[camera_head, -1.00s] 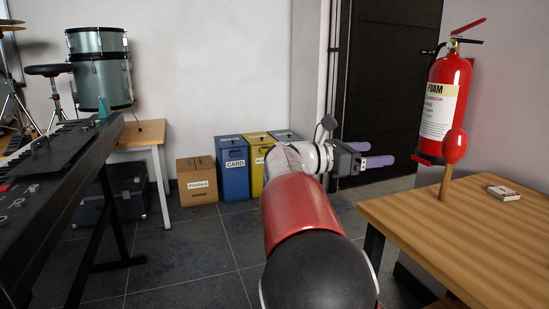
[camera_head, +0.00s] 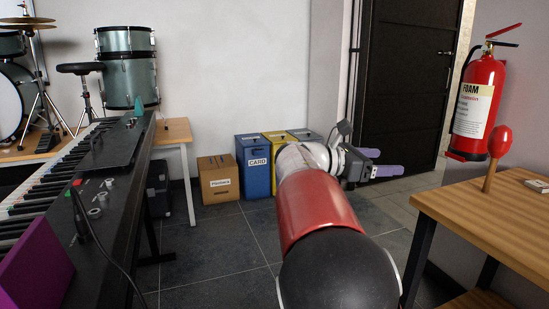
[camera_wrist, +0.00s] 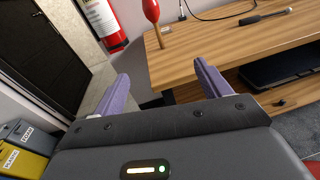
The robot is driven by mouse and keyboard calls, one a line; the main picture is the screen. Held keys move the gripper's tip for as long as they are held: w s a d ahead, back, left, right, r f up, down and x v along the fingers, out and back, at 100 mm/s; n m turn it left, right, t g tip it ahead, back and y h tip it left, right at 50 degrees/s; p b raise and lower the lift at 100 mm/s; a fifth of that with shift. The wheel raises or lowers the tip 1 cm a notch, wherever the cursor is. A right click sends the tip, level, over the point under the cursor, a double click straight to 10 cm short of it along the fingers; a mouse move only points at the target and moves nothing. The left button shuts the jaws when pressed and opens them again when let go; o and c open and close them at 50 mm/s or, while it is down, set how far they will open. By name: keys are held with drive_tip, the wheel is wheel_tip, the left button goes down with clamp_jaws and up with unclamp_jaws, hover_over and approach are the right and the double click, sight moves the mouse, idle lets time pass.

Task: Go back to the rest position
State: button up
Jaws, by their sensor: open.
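My gripper (camera_head: 384,171) is in the middle right of the head view, at the end of my red and white arm, with its purple fingers pointing right. It is in the air, left of the wooden table and in front of the dark door. In the wrist view my gripper (camera_wrist: 160,85) shows two purple fingers spread wide apart with nothing between them. It is open and empty. A red maraca (camera_head: 497,149) stands on the table to the right of the fingers; it also shows in the wrist view (camera_wrist: 152,14).
The wooden table (camera_head: 468,212) is at right, below a fire extinguisher (camera_head: 475,105). A keyboard (camera_head: 108,165) and a purple box (camera_head: 35,268) are at left. Blue (camera_head: 254,168) and yellow bins and a cardboard box (camera_head: 218,182) stand by the wall. The tiled floor (camera_head: 205,245) between is clear.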

drive_tip(key=s+d+f+m+y, duration=0.5)
drive_tip(key=s+f+m+y, duration=0.3)
drive_tip(key=s+f, duration=0.45)
drive_tip(key=s+a+f+m+y, duration=0.2)
drive_tip(key=s+a+m+y, duration=0.1)
drive_tip(key=s, duration=0.3)
drive_tip(key=s+a+f+m+t+y, duration=0.1)
drive_tip(key=s+a+f+m+y, duration=0.1)
drive_tip(key=s+a+m, duration=0.3)
drive_tip(key=s+a+f+m+t+y, duration=0.1)
drive_tip(key=s+a+f+m+y, duration=0.2)
drive_tip(key=s+a, duration=0.2)
drive_tip(key=s, duration=0.3)
drive_tip(key=shift+s+a+f+m+y, duration=0.15)
drive_tip(key=shift+f+m+y, duration=0.15)
drive_tip(key=shift+m, duration=0.1)
